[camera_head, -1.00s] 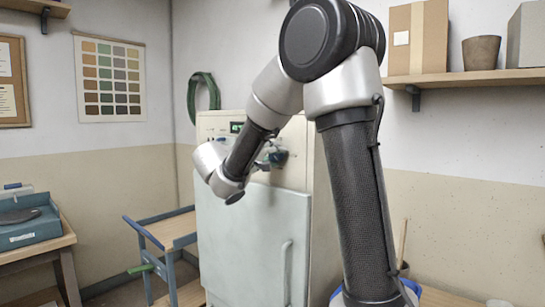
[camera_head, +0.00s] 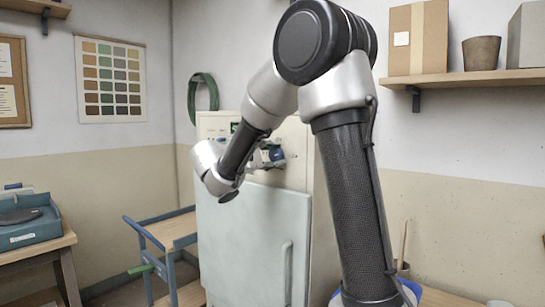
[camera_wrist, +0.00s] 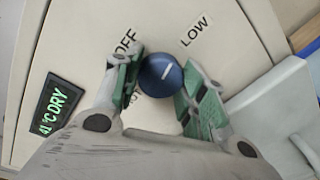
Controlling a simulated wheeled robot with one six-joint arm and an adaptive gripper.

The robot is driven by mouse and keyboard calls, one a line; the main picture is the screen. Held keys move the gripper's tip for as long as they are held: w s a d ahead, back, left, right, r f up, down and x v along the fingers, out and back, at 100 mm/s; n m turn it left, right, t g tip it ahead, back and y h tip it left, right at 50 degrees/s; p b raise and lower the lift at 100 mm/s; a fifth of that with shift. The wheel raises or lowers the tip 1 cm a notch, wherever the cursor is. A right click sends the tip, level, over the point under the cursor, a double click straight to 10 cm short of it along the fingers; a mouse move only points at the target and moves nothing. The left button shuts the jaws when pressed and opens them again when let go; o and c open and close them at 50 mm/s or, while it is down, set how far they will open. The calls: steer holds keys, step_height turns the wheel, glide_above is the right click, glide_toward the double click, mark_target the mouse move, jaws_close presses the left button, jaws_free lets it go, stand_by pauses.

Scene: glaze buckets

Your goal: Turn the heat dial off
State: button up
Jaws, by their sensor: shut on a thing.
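The heat dial (camera_wrist: 161,76) is a round dark blue knob with a short white mark, on the cream panel of the cabinet. The word OFF shows at its upper left and LOW at its upper right; another label below it is mostly hidden. My gripper (camera_wrist: 158,80) has its green-padded fingers on either side of the dial and is shut on it. In the head view the dial (camera_head: 276,153) shows as a small blue spot beside my gripper (camera_head: 268,163) at the panel.
A green-lit display (camera_wrist: 57,107) beside the dial reads 41°C DRY. The pale cabinet door (camera_head: 245,240) with an upright handle (camera_head: 287,270) is below the panel. A blue trolley (camera_head: 170,235) stands to the left. A shelf (camera_head: 470,77) with boxes hangs at upper right.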

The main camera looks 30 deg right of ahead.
steer(key=n, duration=1)
steer(key=shift+f+n+h, duration=0.1)
steer(key=shift+n+h, duration=0.2)
steer(key=shift+w+n+g, duration=0.1)
steer(key=shift+n+g, duration=0.2)
steer(key=shift+n, duration=1.6)
steer(key=o, duration=1.1)
steer(key=shift+c, duration=0.2)
